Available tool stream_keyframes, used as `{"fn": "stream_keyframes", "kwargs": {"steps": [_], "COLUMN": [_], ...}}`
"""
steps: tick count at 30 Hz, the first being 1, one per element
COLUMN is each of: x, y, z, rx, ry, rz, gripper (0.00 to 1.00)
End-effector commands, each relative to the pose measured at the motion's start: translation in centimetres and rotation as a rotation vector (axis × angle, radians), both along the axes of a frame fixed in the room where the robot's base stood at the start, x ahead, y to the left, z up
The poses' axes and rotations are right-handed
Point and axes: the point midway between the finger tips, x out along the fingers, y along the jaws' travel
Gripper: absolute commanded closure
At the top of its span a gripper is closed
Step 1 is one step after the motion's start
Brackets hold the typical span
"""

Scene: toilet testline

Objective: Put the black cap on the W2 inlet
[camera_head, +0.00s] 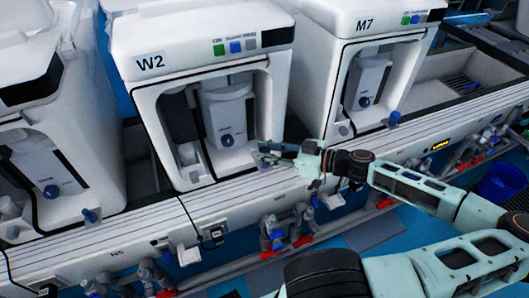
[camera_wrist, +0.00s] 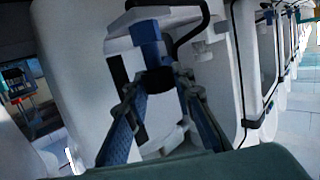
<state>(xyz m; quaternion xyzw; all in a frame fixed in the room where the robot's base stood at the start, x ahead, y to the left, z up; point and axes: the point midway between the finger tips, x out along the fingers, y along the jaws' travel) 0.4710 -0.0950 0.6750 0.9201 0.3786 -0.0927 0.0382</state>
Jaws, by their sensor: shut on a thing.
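The W2 unit (camera_head: 190,62) is a white cabinet with an open front bay, left of centre in the head view. My gripper (camera_head: 268,153) is at the right front corner of its bay. In the wrist view my gripper (camera_wrist: 158,84) has its two blue-padded fingers shut on the black cap (camera_wrist: 159,80). A blue upright part (camera_wrist: 150,38), which looks like the W2 inlet, stands right beyond the cap and lines up with it. I cannot tell whether the cap touches it. In the head view my gripper hides the cap and the inlet.
The M7 unit (camera_head: 368,50) stands to the right, with a blue inlet part (camera_head: 394,118) at its front corner. Another white unit (camera_head: 45,150) stands at the left. A white ledge (camera_head: 110,240) with pipes and valves below runs along the front. A blue bucket (camera_head: 503,182) is at the far right.

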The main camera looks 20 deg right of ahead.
Motion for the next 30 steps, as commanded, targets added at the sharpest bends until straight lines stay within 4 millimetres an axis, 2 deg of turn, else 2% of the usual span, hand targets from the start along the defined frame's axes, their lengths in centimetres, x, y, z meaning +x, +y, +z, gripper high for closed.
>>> {"fn": "stream_keyframes", "kwargs": {"steps": [5, 20, 21, 25, 30], "x": [0.0, 0.0, 0.0, 0.0, 0.0], "y": [0.0, 0.0, 0.0, 0.0, 0.0], "z": [0.1, -1.1, -1.0, -1.0, -1.0], "rx": [-0.001, 0.001, 0.001, 0.0, 0.0], "ry": [-0.001, -0.001, -0.001, 0.0, 0.0], "rz": [0.0, 0.0, 0.0, 0.0, 0.0], "gripper": [0.87, 0.87, 0.76, 0.62, 0.6]}}
